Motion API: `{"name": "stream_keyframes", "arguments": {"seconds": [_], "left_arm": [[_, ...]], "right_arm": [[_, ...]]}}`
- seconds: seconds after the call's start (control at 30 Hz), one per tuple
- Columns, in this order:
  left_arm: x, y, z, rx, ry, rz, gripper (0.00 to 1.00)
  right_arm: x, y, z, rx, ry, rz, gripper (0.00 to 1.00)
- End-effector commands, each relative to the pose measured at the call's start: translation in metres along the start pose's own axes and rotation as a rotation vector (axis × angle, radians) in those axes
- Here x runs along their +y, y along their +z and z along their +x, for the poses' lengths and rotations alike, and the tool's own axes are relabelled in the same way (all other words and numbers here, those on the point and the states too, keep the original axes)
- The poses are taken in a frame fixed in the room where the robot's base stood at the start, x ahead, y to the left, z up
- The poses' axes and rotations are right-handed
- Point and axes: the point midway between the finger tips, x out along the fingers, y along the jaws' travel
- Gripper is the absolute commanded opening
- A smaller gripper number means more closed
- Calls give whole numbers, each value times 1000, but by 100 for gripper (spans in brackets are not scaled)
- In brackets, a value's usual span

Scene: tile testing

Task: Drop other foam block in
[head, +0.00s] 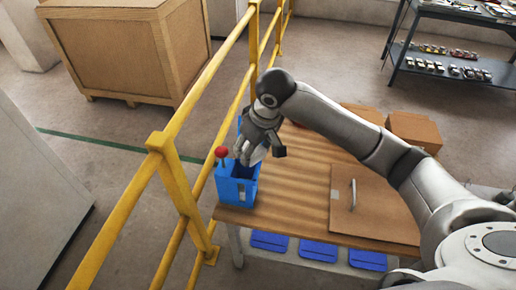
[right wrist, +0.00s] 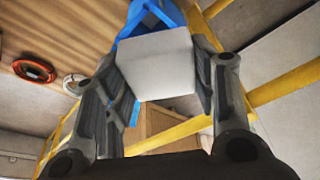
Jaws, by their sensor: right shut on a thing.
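My right gripper (head: 258,152) reaches in from the right and is over the blue box at the table's left end. In the right wrist view, the right gripper (right wrist: 160,85) is shut on a pale grey-white foam block (right wrist: 156,62), held between its fingers. In the head view the block is mostly hidden by the fingers. The blue box (head: 237,190) has an open top and a red ball on a stick at its left side. A blue part of it shows behind the block in the right wrist view (right wrist: 133,22). My left gripper is not in view.
The wooden table (head: 300,200) carries a brown board with a handle (head: 375,205) and cardboard boxes (head: 414,131) beyond. A yellow railing (head: 185,115) runs close along the left. A red ring (right wrist: 33,70) shows in the right wrist view. Blue pads (head: 318,250) lie below the table's front.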

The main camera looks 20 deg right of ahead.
Motion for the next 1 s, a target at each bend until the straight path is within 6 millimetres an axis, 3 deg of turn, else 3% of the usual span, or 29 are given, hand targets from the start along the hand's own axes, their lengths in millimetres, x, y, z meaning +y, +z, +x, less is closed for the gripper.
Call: {"name": "stream_keyframes", "arguments": {"seconds": [0.03, 0.2, 0.5, 0.73, 1.0], "left_arm": [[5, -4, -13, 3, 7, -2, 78], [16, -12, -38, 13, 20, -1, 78], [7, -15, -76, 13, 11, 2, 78], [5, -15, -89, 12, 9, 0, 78], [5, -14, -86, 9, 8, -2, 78]], "right_arm": [[1, -8, -2, -4, -14, -31, 43], [8, -27, 12, -4, -59, -180, 43], [21, -43, 46, 1, -127, -436, 43], [25, -43, 65, 6, -155, -556, 43], [27, -41, 75, 8, -159, -587, 43]]}}
